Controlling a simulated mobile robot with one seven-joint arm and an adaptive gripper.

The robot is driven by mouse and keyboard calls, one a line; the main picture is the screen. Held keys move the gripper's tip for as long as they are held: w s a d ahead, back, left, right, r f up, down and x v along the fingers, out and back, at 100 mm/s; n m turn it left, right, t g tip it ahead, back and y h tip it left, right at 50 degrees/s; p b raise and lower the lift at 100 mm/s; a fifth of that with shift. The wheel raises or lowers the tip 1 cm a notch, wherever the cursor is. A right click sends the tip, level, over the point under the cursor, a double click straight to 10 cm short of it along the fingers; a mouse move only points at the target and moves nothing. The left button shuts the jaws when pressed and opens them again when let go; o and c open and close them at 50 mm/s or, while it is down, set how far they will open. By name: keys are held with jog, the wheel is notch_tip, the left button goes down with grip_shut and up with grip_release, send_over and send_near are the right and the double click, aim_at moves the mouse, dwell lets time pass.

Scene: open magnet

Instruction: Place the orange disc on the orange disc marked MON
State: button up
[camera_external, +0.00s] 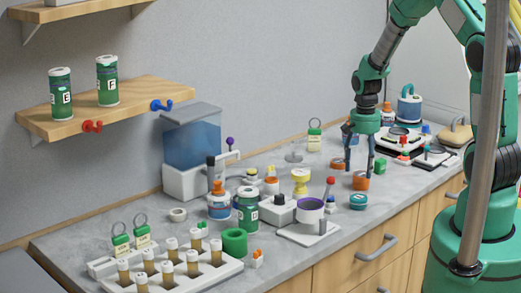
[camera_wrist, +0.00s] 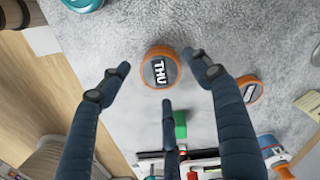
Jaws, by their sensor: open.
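An orange-sided disc (camera_wrist: 160,68) with a dark top marked THU lies on the grey counter, between the spread fingers in the wrist view. It also shows in the external view (camera_external: 360,183). A second orange disc (camera_wrist: 251,89) lies to its right, partly behind a finger; its white marking is not legible. In the external view this disc (camera_external: 337,164) is farther back. No MON marking can be read. My gripper (camera_wrist: 160,76) is open and empty, its fingers pointing down over the THU disc; it also shows in the external view (camera_external: 361,160). I cannot tell how far the fingertips are above the counter.
A teal disc (camera_external: 357,202) lies near the counter's front edge. A white-and-black device (camera_external: 402,140) with small coloured items stands behind on the right.

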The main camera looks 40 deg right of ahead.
notch_tip(320, 180, up, 10)
jog(key=shift+r+p, duration=0.2)
jog(key=shift+p, duration=0.2)
dwell(0.6)
notch_tip(320, 180, up, 12)
jog(key=n+t, duration=0.1)
jog(key=n, duration=0.2)
send_over(361, 174)
jog(key=s+a, duration=0.4)
jog(key=a, duration=0.2)
jog(key=s+a+r+n+t, duration=0.25)
jog(key=s+a+r, duration=0.35)
jog(key=r, duration=0.3)
jog(key=s+a+r+n+t, duration=0.1)
jog(key=s+a+r+n, duration=0.1)
jog(key=s, duration=0.6)
jog(key=s+a+r+n+t, duration=0.1)
jog(key=s+a+r+n, duration=0.2)
jog(key=s, duration=0.6)
jog(key=a+r, duration=0.2)
jog(key=a, duration=0.1)
jog(key=shift+a+n, duration=0.15)
jog(key=shift+n, duration=0.2)
